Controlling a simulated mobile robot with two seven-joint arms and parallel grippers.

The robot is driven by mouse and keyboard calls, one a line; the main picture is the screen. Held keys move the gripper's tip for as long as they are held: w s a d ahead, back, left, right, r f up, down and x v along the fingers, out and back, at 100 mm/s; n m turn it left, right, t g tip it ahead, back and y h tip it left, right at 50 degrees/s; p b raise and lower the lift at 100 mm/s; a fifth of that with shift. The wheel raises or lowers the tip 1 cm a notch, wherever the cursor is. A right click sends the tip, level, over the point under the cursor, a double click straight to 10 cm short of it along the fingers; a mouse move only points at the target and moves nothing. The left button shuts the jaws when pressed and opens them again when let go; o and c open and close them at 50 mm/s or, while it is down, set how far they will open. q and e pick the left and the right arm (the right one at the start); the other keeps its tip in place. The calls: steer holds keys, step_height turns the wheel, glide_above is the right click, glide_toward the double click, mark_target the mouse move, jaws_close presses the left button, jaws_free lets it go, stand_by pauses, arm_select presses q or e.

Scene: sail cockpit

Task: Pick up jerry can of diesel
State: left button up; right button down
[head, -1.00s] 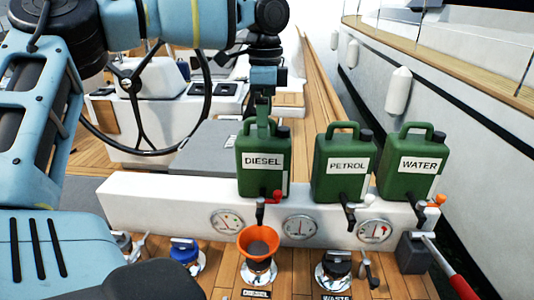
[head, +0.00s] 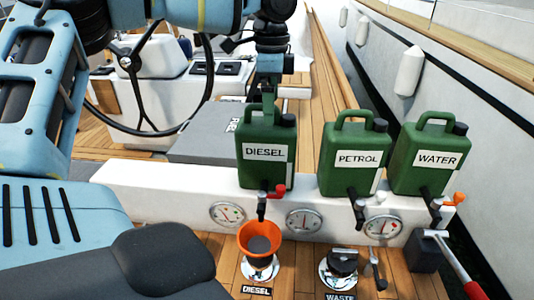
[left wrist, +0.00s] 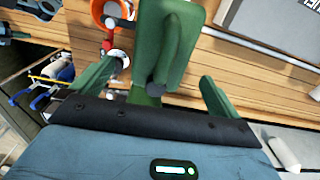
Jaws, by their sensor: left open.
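The green diesel jerry can (head: 266,170) stands upright on the white ledge, its DIESEL label facing me. It also fills the upper middle of the left wrist view (left wrist: 180,35), with its dark cap below. My left gripper (head: 268,98) is right above the can at its handle, coming down from above. In the left wrist view my left gripper (left wrist: 160,70) is open, its two green fingers apart on either side of the can's top. My right gripper is not in view.
Petrol (head: 356,178) and water (head: 421,180) jerry cans stand to the right on the white ledge (head: 150,198). An orange funnel (head: 260,243) sits in a deck filler in front. A red-handled lever (head: 470,285) is at front right. A steering wheel (head: 205,85) is behind.

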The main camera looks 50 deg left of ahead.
arm_select(q)
steer(key=shift+s+a+f+p, duration=0.1)
steer(key=shift+a+f+p, duration=0.1)
steer(key=shift+f, duration=1.1)
steer(key=shift+s+a+f+p, duration=0.1)
steer(key=shift+a+f+p, duration=0.1)
steer(key=shift+f, duration=1.05)
steer(key=shift+c, duration=0.3)
steer(key=c, duration=1.9)
steer(key=shift+r, duration=0.15)
steer(key=shift+c, duration=0.2)
